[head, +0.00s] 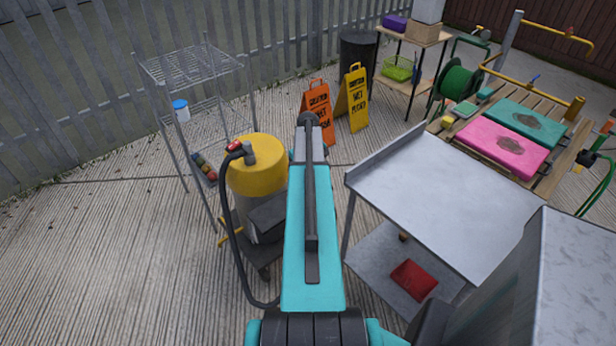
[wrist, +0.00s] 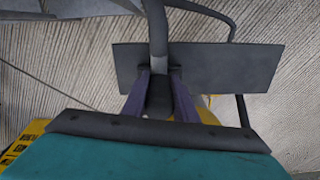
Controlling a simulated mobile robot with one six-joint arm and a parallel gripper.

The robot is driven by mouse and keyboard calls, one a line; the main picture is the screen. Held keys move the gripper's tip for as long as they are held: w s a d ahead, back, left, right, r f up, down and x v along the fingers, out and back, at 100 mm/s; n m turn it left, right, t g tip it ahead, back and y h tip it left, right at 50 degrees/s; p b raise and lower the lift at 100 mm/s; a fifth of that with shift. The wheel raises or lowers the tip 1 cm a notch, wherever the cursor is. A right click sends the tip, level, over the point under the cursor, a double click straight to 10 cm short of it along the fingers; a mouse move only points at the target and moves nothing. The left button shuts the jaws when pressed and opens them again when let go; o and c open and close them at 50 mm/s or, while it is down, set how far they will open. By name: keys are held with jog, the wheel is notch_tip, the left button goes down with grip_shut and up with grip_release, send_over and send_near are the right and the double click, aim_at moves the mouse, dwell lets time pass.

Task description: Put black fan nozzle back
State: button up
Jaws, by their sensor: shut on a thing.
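My gripper (wrist: 160,90) shows in the wrist view with its two purple-grey fingers shut on a dark piece, which I take to be the black fan nozzle (wrist: 159,100). A grey tube (wrist: 157,30) runs up from between the fingers; I cannot tell whether it is part of the nozzle. In the head view my teal arm hides the gripper and the held piece. A yellow-topped drum machine (head: 257,172) with a black hose (head: 229,215) stands just left of my arm. The hose curves down from its top.
A dark flat panel (wrist: 225,65) lies behind the fingers. A wire rack (head: 190,65) stands at left, wet-floor signs (head: 317,105) ahead. A metal table (head: 440,200) with a red item (head: 414,279) on its lower shelf is close at right. Concrete at left is clear.

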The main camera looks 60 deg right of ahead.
jog(key=o, duration=1)
jog(key=shift+r+b, duration=1.35)
jog(key=shift+r, duration=4.75)
